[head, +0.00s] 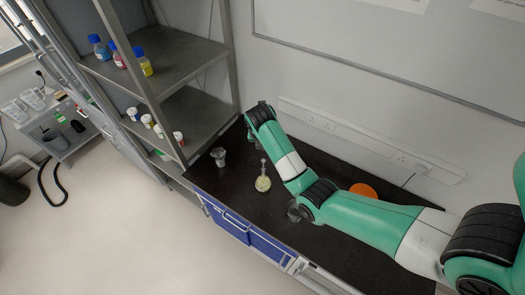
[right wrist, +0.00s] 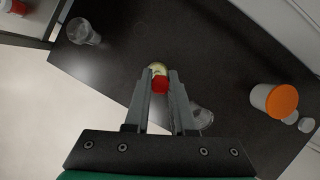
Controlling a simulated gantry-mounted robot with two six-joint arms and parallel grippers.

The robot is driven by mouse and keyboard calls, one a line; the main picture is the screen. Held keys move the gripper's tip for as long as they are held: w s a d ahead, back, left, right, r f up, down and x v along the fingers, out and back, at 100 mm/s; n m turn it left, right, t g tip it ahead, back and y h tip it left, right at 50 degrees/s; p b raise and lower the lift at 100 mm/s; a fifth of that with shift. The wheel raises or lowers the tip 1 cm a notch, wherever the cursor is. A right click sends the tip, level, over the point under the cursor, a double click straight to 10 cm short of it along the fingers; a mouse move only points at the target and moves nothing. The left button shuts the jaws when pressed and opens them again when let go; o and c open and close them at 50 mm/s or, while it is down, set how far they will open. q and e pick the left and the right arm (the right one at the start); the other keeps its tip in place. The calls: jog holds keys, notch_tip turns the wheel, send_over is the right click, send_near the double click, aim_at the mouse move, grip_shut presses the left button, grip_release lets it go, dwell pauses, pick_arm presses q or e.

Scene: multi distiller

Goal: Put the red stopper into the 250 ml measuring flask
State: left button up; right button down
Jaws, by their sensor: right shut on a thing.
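The measuring flask (head: 263,183), with yellowish liquid in its round bottom and a thin upright neck, stands on the dark bench in the head view. In the right wrist view, my right gripper (right wrist: 160,82) is shut on the red stopper (right wrist: 160,86). Part of the flask's yellowish body (right wrist: 156,68) shows just beyond the stopper and fingertips. The flask's neck is hidden there, so I cannot tell the gap between stopper and mouth. In the head view my right arm hides the fingers and stopper. My left gripper is not in view.
A clear glass vessel (head: 219,157) stands left of the flask. Another (head: 294,211) sits by my arm, near the bench's front edge. An orange-lidded container (right wrist: 274,100) stands to the right. Metal shelves (head: 178,62) with bottles rise at the bench's left end.

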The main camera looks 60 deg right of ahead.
jog(key=shift+f+b, duration=2.55)
jog(key=shift+f, duration=0.15)
jog(key=shift+f+b, duration=0.8)
jog(key=shift+f, duration=0.05)
jog(key=c, duration=0.7)
grip_release()
jog(key=shift+r, duration=0.15)
jog(key=p+v, duration=0.8)
jog(key=v, duration=0.3)
jog(key=shift+s+a+r, duration=0.1)
jog(key=shift+a+r, duration=0.1)
